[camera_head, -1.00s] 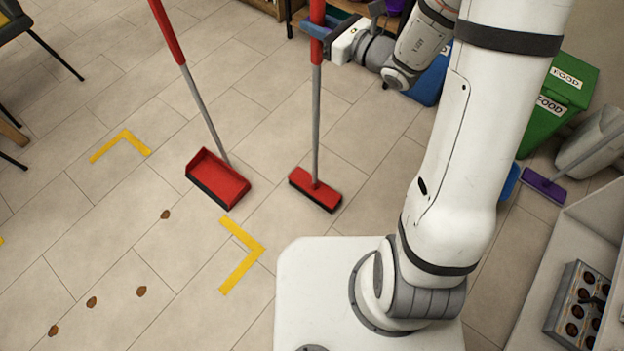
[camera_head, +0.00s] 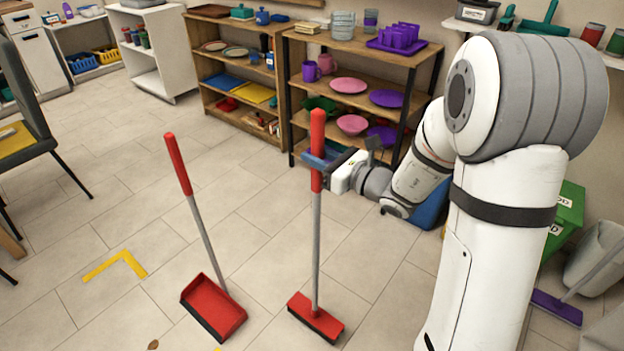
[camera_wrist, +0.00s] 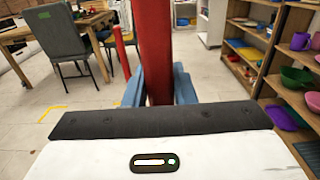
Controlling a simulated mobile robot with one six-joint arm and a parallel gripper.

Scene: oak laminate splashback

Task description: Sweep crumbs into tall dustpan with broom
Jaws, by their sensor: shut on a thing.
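A red broom (camera_head: 316,318) with a grey pole stands upright, its head on or just above the tiled floor. My gripper (camera_head: 318,160) is shut on the broom's red upper handle, which also shows between the blue fingers in the wrist view (camera_wrist: 155,50). A tall red dustpan (camera_head: 212,308) with a grey pole and red grip stands to the left of the broom, apart from it, its handle leaning left. One brown crumb (camera_head: 153,345) shows at the bottom edge of the head view.
Yellow corner tape (camera_head: 118,264) marks the floor at the left. A chair (camera_head: 35,110) stands at the left edge. Shelves (camera_head: 350,95) with dishes stand behind the broom. A green bin (camera_head: 566,215) and a purple broom (camera_head: 556,307) are at the right. Floor between is clear.

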